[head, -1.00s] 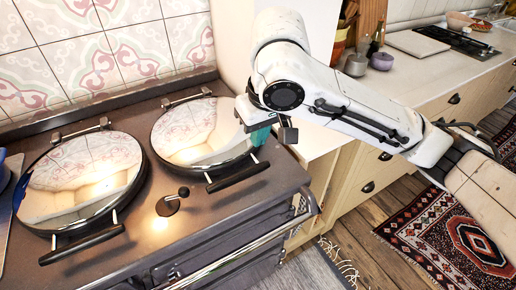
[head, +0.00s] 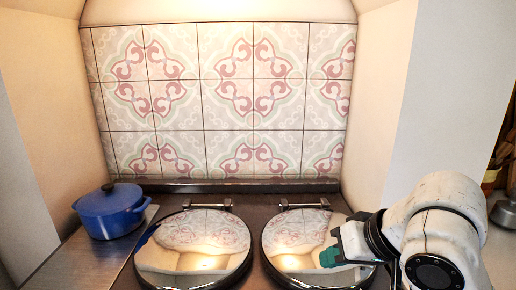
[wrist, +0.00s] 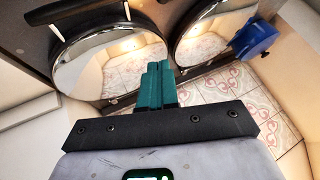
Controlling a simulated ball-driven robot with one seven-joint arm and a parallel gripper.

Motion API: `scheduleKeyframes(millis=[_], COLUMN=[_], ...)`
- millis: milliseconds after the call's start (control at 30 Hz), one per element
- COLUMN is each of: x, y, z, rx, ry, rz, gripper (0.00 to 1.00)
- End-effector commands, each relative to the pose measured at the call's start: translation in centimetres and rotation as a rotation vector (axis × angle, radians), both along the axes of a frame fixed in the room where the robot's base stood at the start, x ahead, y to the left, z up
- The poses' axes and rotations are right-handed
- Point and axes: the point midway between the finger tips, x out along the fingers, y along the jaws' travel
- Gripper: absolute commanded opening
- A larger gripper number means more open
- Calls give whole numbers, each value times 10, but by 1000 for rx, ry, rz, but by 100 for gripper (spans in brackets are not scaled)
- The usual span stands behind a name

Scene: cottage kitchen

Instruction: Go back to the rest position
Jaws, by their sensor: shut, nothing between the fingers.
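My gripper (head: 331,257) is at the right in the head view, in front of the right hob lid. Its teal fingers (wrist: 156,84) show shut and empty in the wrist view, with nothing between them. My white arm fills the lower right of the head view. No object is held.
A range cooker carries two round mirrored lids, the left one (head: 190,250) and the right one (head: 296,236). A blue lidded pot (head: 112,212) stands at the left; it also shows in the wrist view (wrist: 252,40). A patterned tile wall (head: 220,90) is behind, with side walls close by.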

Motion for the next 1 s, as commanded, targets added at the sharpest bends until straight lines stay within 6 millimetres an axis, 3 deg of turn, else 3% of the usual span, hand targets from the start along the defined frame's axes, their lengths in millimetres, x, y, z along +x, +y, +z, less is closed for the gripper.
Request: scheduleKeyframes(millis=[33, 200, 467, 700, 933, 1000], x=[-2, -8, -48, -123, -203, -229], y=[8, 11, -13, -63, -123, -130], z=[-9, -43, -131, -220, -272, -289], rx=[46, 126, 94, -103, -355, -378], ry=[-17, -73, -72, 3, 91, 176], rz=[2, -35, -136, -199, -190, -183], gripper=[0, 0, 0, 0, 0, 0])
